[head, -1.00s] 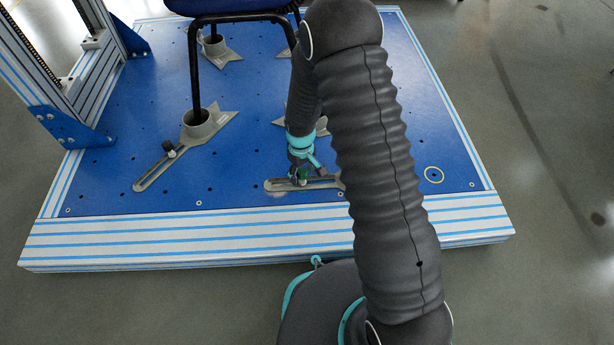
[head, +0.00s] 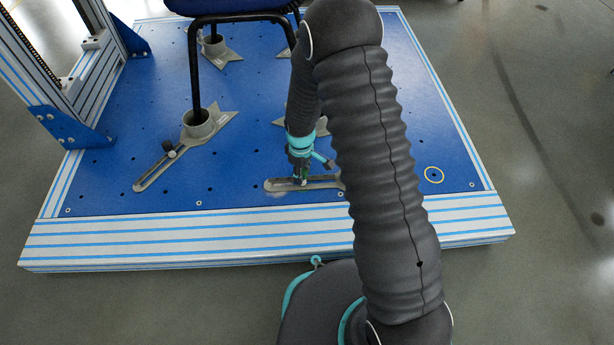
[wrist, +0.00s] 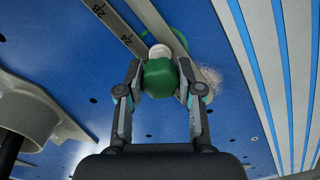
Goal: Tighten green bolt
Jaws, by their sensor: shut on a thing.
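The green bolt (wrist: 160,76) sits between the two fingers of my gripper (wrist: 160,88) in the wrist view. Its pale shaft shows beyond the green head, at the slotted grey bar (wrist: 118,28). My gripper is shut on the green head from both sides. In the head view my gripper (head: 302,178) points down at the slotted bar (head: 278,185) near the front of the blue plate. The bolt is mostly hidden there by the fingers. My arm covers the right end of that bar.
A blue plate (head: 110,185) with many holes carries a chair (head: 194,70) whose legs stand in grey clamps (head: 205,124). Another slotted bar with a black knob (head: 169,149) lies at left. A metal frame (head: 85,85) rises at far left.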

